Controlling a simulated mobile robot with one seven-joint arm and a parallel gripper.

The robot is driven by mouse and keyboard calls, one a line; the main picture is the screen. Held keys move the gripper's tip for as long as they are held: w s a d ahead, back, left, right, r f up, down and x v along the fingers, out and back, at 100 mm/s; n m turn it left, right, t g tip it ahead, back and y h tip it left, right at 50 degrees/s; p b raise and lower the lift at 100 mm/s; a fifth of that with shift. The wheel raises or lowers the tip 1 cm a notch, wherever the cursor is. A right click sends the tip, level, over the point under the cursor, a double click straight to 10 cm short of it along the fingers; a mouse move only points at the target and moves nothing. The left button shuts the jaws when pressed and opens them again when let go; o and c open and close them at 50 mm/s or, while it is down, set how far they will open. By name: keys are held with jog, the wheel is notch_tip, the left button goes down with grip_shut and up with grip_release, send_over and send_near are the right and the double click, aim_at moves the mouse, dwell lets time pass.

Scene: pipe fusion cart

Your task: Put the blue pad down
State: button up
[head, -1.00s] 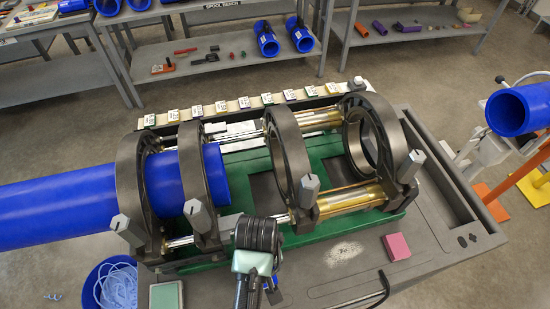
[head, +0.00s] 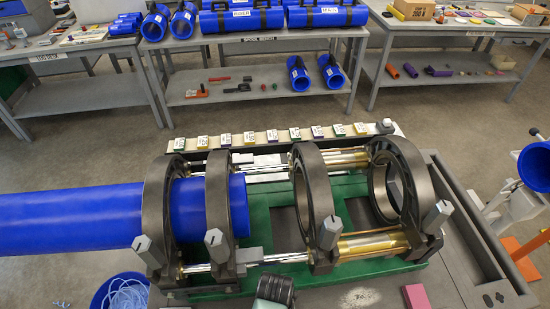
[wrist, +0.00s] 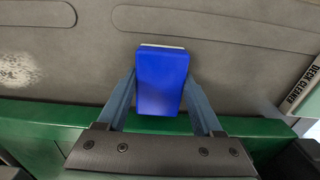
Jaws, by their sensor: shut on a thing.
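The blue pad (wrist: 162,82) is in the wrist view, a small block with a thin pale edge along its top. My gripper (wrist: 161,88) has a blue-grey finger on each side of it and is shut on the pad. The grey cart deck (wrist: 235,62) lies behind the pad in that view; the gap between pad and deck is hard to tell. In the head view only a dark part of my arm shows at the bottom edge; the fingers and pad are out of frame.
The green machine bed (wrist: 40,113) crosses the wrist view near the gripper. A label reading deck cleaner (wrist: 300,88) is at right. In the head view, clamp rings (head: 315,205) hold a blue pipe (head: 70,220), and a pink block (head: 416,297) sits on the deck.

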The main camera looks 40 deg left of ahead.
jog(key=shift+f, duration=0.2)
jog(key=o, duration=1.2)
jog(key=shift+r, duration=0.15)
notch_tip(320, 180, up, 12)
